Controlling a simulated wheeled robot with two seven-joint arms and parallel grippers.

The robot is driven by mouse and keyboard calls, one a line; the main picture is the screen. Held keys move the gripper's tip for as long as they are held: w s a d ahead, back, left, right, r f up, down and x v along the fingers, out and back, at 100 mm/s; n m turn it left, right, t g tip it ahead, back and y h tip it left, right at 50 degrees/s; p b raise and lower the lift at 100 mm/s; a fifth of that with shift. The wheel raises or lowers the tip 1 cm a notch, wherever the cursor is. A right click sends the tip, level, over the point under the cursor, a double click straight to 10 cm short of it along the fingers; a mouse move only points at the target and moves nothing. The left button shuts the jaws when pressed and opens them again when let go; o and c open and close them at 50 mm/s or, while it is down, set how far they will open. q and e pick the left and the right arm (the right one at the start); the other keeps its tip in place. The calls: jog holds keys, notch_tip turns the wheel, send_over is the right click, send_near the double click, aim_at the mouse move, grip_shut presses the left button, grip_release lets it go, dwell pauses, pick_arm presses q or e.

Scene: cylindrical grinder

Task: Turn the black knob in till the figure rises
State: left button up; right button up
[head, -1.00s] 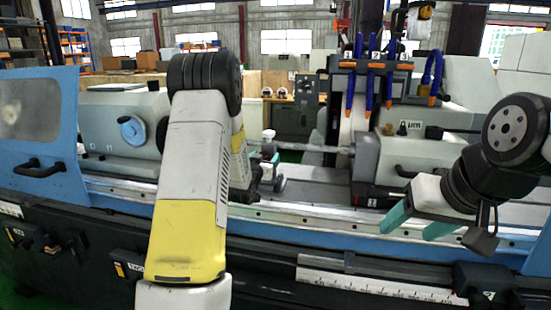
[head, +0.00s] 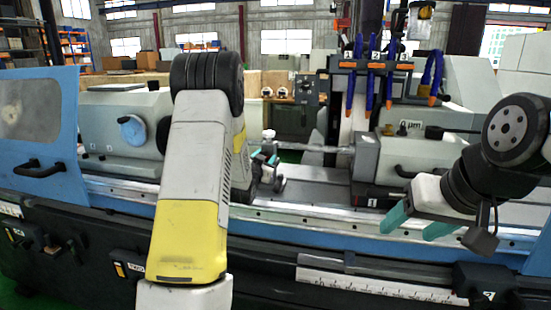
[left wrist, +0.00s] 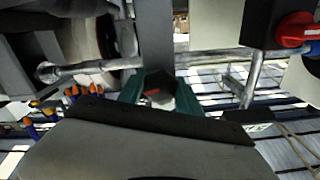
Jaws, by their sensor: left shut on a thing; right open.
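My left arm crosses the middle of the head view. The teal fingers of my left gripper (head: 264,157) are at a small fixture (head: 278,183) on the machine bed, partly behind my forearm. In the left wrist view its fingers (left wrist: 160,92) are shut on a small part. I take this to be the black knob, which the fingers largely hide. The figure is on a white display (head: 410,128) on the grey housing at the right. It appears to read 0 µm, though small and blurred. My right gripper (head: 410,224) is open and empty before the bed's front edge.
A thin bar (head: 322,149) runs above the bed to the grey housing; it also crosses the left wrist view (left wrist: 90,68). A red knob (left wrist: 297,28) shows at that view's right. Blue and orange nozzles (head: 370,70) hang above. A blue door (head: 45,120) stands left.

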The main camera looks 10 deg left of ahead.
pick_arm(q)
jog(key=shift+m, duration=1.8)
jog(key=shift+f, duration=0.1)
jog(key=o, duration=1.4)
jog(key=shift+c, duration=0.2)
jog(key=s, duration=0.8)
jog(key=shift+a, duration=0.15)
